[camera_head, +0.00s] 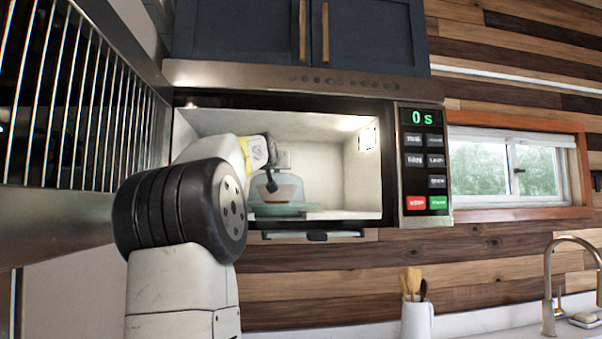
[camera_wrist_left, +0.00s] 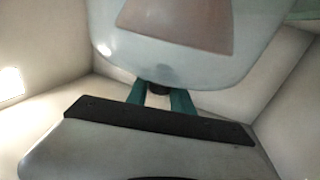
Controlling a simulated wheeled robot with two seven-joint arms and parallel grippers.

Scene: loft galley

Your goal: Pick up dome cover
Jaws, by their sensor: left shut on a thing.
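The dome cover (camera_head: 288,190) is clear and pale, inside the open microwave over a teal plate (camera_head: 262,211). Something brownish shows through it. My left arm reaches into the microwave, and its gripper (camera_head: 269,184) is at the dome's near side, partly hidden by my own wrist. In the left wrist view the dome cover (camera_wrist_left: 190,70) fills the top of the picture. There the teal fingers of my left gripper (camera_wrist_left: 160,96) are shut on its small dark knob (camera_wrist_left: 157,89). I cannot tell whether the dome touches the plate. My right gripper is out of view.
The microwave (camera_head: 364,180) hangs under dark cabinets (camera_head: 250,35), with its control panel at the right reading 0 s. Its walls (camera_wrist_left: 50,45) are close around my left gripper. A metal rack (camera_head: 80,90) stands at the left. A utensil pot (camera_head: 417,318) is below on the counter.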

